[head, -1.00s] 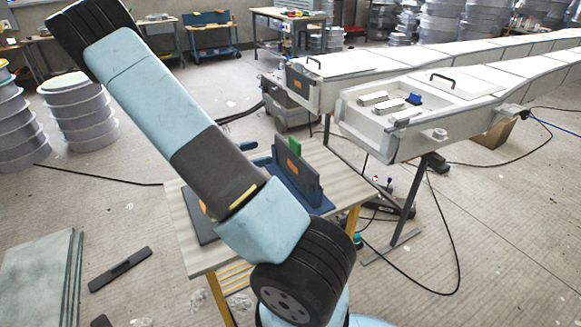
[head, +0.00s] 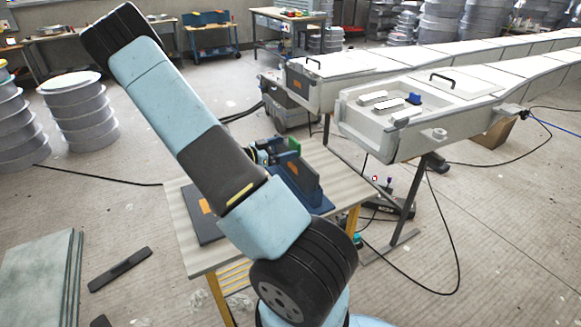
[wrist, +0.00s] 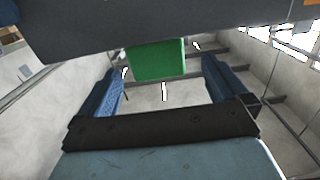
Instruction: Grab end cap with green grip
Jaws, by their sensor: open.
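The dark end cap (head: 302,182) stands upright in a blue holder on the table. Its green grip (head: 294,145) shows at its top, on the far side. In the wrist view the green grip (wrist: 157,62) is ahead, between the two blue fingers. The dark panel (wrist: 170,27) across the top of that view appears to be the end cap. My gripper (wrist: 161,70) is open, with a gap visible on both sides of the grip. In the head view my gripper (head: 265,152) is beside the grip, partly hidden by my arm.
A flat dark plate with an orange mark (head: 204,208) lies on the table (head: 222,255), left of the holder. Long white moulds (head: 400,140) on stands are at the right. Grey panels (head: 38,265) lie on the floor at left.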

